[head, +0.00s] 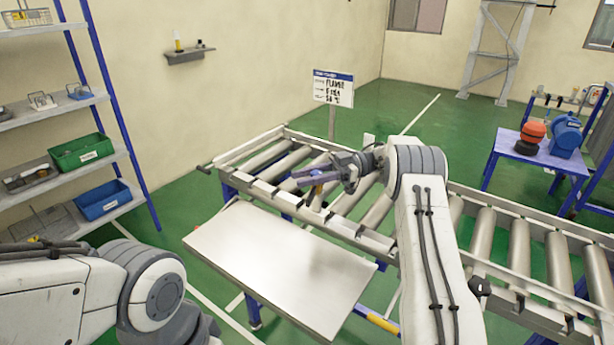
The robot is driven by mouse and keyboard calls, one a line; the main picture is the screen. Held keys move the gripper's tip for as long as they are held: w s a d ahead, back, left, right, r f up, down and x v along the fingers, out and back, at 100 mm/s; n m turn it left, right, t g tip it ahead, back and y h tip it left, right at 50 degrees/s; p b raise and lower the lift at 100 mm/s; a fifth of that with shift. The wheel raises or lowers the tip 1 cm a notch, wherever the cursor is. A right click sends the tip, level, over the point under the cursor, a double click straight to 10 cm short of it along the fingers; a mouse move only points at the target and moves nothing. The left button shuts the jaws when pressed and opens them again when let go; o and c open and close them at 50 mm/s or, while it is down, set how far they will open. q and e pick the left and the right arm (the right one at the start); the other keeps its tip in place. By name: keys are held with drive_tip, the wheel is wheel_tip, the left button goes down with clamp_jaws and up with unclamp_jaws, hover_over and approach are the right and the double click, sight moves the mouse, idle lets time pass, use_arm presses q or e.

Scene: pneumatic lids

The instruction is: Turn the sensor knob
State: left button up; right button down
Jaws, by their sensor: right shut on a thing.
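My right gripper (316,178) is over the near rail of the roller conveyor (372,238), its fingers pointing left. It is shut on a small part at the rail. I take that part to be the sensor knob, but the fingers hide most of it and it is too small to make out its shape or angle. A small orange-brown bit shows just below the fingers. My left arm comes in at the bottom left, and its gripper is not in view.
A bare pale table (280,265) stands in front of the conveyor. A sign (333,88) rises behind it. Shelves with a green bin (82,152) and a blue bin (102,199) are at left. A blue table (520,152) stands at right.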

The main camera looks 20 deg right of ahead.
drive_tip(key=shift+w+d+r, duration=0.1)
drive_tip(key=shift+r, duration=0.1)
drive_tip(key=c, duration=0.5)
unclamp_jaws()
drive_tip(key=shift+c, duration=0.2)
drive_tip(key=shift+f, duration=0.1)
drive_tip(key=s+d+r+p, duration=0.8)
drive_tip(key=r+p, duration=0.3)
drive_tip(key=p, duration=1.4)
